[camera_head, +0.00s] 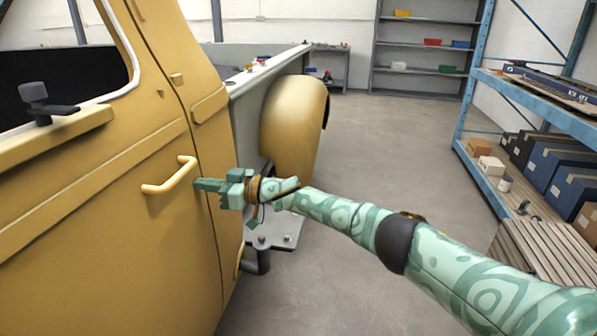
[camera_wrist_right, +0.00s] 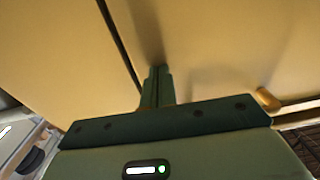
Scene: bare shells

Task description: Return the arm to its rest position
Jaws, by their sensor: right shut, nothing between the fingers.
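My right arm (camera_head: 345,217) comes in from the lower right in the head view and reaches toward the side of a yellow vehicle. My right gripper (camera_head: 200,184) is shut and empty, its fingertips close to the door's yellow handle (camera_head: 168,180), on its right side. I cannot tell whether they touch the door. In the right wrist view the closed fingers (camera_wrist_right: 157,85) point at the yellow panel (camera_wrist_right: 220,50), near a dark door seam. A bit of yellow handle-like part (camera_wrist_right: 267,99) shows at the right there. My left gripper is not in view.
A yellow fender (camera_head: 292,115) and a grey step plate (camera_head: 277,232) stand beyond and below the gripper. A blue shelf rack (camera_head: 470,110) with boxes stands at the right. The grey floor (camera_head: 390,140) between is clear. Grey shelves (camera_head: 425,45) stand at the back.

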